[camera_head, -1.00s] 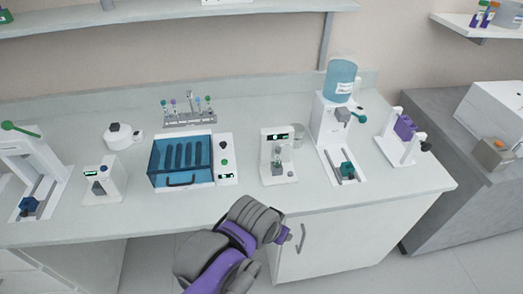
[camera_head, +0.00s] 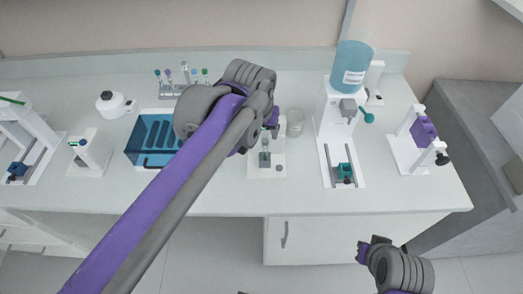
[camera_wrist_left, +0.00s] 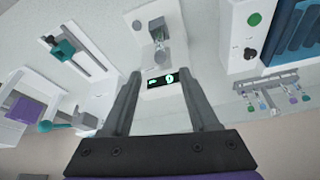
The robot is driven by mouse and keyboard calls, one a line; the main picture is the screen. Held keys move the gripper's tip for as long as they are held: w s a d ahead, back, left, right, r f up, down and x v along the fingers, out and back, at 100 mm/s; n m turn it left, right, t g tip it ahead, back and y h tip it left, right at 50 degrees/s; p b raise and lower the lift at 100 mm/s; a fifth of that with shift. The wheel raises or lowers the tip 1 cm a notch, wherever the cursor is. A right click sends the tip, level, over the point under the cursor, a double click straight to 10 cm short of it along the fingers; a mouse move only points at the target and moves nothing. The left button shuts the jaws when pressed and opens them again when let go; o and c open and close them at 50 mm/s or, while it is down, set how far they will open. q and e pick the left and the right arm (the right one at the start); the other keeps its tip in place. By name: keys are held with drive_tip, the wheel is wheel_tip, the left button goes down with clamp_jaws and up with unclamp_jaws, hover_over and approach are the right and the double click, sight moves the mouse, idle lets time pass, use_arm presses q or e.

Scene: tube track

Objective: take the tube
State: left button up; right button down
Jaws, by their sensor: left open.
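Several tubes with coloured caps stand in a rack (camera_head: 183,82) at the back of the bench, partly hidden by my left arm; the rack also shows in the left wrist view (camera_wrist_left: 268,84). A small white device (camera_head: 267,168) with a lit display holds a small clear, tube-like piece (camera_head: 265,157), upright; it is too small to identify surely. My left gripper (camera_head: 272,125) is over this device's back, open and empty; in the wrist view its fingers (camera_wrist_left: 160,75) are apart with the display between them. My right gripper (camera_head: 363,253) is low at the right, before the bench.
A blue-lidded box (camera_head: 150,140) stands left of the device, partly behind my arm. A dispenser with a blue bottle (camera_head: 352,68) stands to the right. A clear beaker (camera_head: 295,122) is close by my left gripper. The bench front is clear.

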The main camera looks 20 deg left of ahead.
sight(265, 141)
use_arm(q)
drive_tip(key=x, duration=0.9)
drive_tip(key=shift+a, duration=0.1)
clamp_jaws()
